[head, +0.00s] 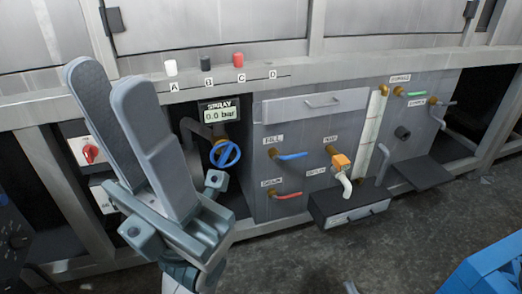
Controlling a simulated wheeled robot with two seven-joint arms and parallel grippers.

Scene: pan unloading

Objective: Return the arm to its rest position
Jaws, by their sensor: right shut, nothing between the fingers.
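My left gripper (128,135) is large in the left foreground of the head view, raised in front of the grey machine. Its two long grey fingers point up and to the left, with a narrow gap between them and nothing held. It hides part of the machine front behind it. Only a small grey tip of my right gripper (350,287) shows at the bottom edge, low over the floor; it is shut and empty. The rest of the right arm is out of view.
The grey machine front carries a spray display (221,115) reading 0.0 bar, a blue valve wheel (225,154), a red-handled valve (285,195) and an orange valve (341,162). A dark drawer (350,207) juts out low. A blue object (490,265) stands bottom right. Dark floor (400,240) is clear between.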

